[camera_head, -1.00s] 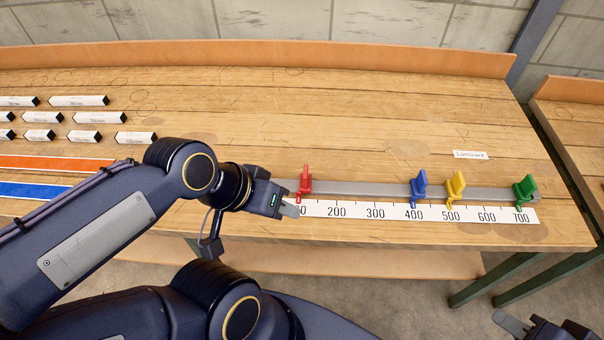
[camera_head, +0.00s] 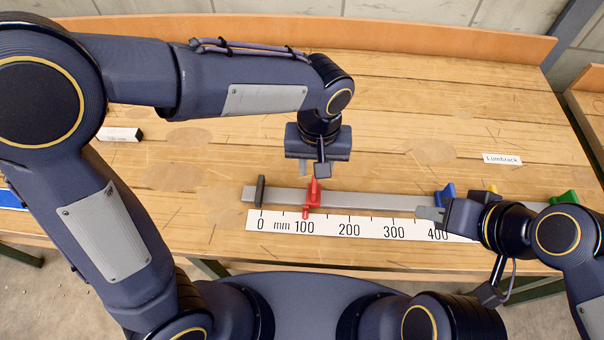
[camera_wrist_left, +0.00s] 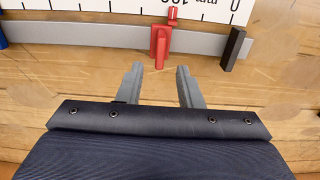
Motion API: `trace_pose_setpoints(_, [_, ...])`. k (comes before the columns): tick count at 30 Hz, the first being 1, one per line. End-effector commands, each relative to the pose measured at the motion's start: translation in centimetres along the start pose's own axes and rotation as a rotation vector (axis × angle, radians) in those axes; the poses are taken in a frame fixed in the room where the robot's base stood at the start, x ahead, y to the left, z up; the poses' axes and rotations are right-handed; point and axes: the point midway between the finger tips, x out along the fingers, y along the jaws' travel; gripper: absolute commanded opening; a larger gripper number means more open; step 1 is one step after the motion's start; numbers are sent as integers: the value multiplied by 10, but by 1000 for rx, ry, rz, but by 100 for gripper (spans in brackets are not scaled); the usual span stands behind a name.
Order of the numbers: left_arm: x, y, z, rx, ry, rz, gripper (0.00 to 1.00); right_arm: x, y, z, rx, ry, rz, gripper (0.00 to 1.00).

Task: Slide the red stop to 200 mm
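The red stop (camera_head: 313,195) sits on the grey rail (camera_head: 365,201), its pointer by the 100 mark of the white scale (camera_head: 340,225); it also shows in the left wrist view (camera_wrist_left: 160,43). My left gripper (camera_head: 311,170) is just behind the red stop. In the left wrist view its two fingers (camera_wrist_left: 157,72) are open, with the red stop just beyond their tips and nothing between them. My right gripper (camera_head: 430,214) is over the scale near 400; its finger opening is unclear. The 200 mark shows clear of stops.
A black end block (camera_head: 260,190) stands at the rail's left end. A blue stop (camera_head: 444,195), a yellow stop (camera_head: 491,190) and a green stop (camera_head: 565,198) are on the right, partly behind my right arm. A Lumbrock label (camera_head: 502,159) lies behind the rail.

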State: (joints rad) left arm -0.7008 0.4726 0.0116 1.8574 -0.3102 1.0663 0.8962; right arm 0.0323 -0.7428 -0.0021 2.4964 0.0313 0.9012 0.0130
Motion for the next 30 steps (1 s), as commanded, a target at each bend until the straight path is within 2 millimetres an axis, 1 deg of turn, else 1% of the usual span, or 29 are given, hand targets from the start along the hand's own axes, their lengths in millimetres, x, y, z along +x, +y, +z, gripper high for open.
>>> trace_pose_setpoints(6, [36, -2, 1, -1, -6, -2, 33, 0, 0, 0, 0, 0, 0, 33])
trace_pose_setpoints(12, [62, -2, 1, -1, -4, -1, 33, 0, 0, 0, 0, 0, 0, 33])
trace_pose_setpoints(16, [68, -1, 1, -1, -3, 1, 33, 0, 0, 0, 0, 0, 0, 33])
trace_pose_setpoints(23, [70, -1, 0, -1, -2, 2, 33, 1, 0, 0, 0, 0, 0, 33])
trace_pose_setpoints(24, [70, -1, 0, -1, -2, 2, 31, 1, 0, 0, 0, 0, 0, 33])
trace_pose_setpoints(25, [70, -1, 0, -1, -2, 2, 28, 1, 0, 0, 0, 0, 0, 33])
trace_pose_setpoints(30, [69, -1, 0, -1, -2, 2, 5, 1, 0, 0, 0, 0, 0, 33])
